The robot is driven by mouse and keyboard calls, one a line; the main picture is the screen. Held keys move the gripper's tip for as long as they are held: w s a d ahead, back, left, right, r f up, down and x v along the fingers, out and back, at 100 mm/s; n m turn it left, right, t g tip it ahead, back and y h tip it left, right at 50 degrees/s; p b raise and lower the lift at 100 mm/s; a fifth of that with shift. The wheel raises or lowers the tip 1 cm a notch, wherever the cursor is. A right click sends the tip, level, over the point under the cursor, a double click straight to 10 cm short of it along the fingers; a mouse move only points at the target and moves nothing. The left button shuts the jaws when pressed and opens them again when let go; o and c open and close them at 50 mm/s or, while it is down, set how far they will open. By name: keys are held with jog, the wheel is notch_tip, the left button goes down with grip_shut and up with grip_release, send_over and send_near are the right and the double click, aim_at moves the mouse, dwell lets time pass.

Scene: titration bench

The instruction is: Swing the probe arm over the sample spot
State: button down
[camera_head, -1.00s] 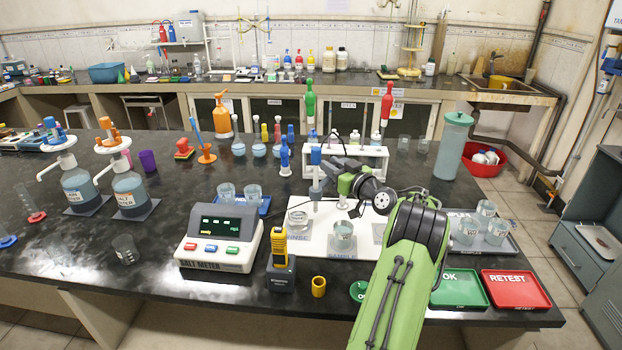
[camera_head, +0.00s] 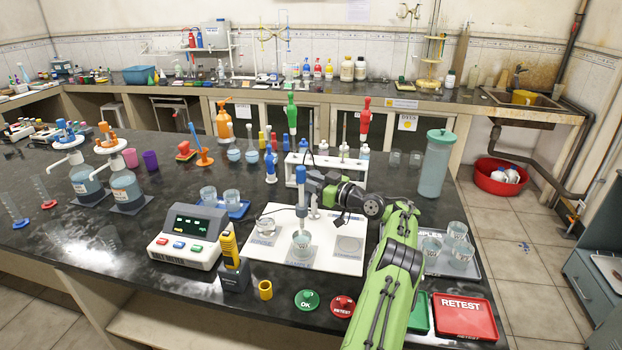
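The probe arm's grey probe with its blue cap (camera_head: 301,192) hangs upright above the white board (camera_head: 335,262). In this view it lines up with the beaker (camera_head: 301,244) on the middle spot, labelled SAMPLE. The tip is at or just above the beaker's rim; I cannot tell which. My gripper (camera_head: 318,192) reaches in from the right, beside the probe. Its fingertips are small and dark there, so I cannot tell whether they hold the probe arm.
The salt meter (camera_head: 190,238) and yellow handheld device (camera_head: 230,256) stand left of the board. A white rack (camera_head: 326,166) is close behind. Sample beakers on a tray (camera_head: 472,268) are at right, near my arm. Green (camera_head: 306,300) and red (camera_head: 342,306) discs lie in front.

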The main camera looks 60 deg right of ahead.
jog(key=shift+r, duration=0.1)
dwell(0.3)
jog(key=c, duration=1)
grip_release()
jog(key=s, duration=1.5)
jog(key=shift+s+a, duration=0.15)
jog(key=shift+s, duration=0.15)
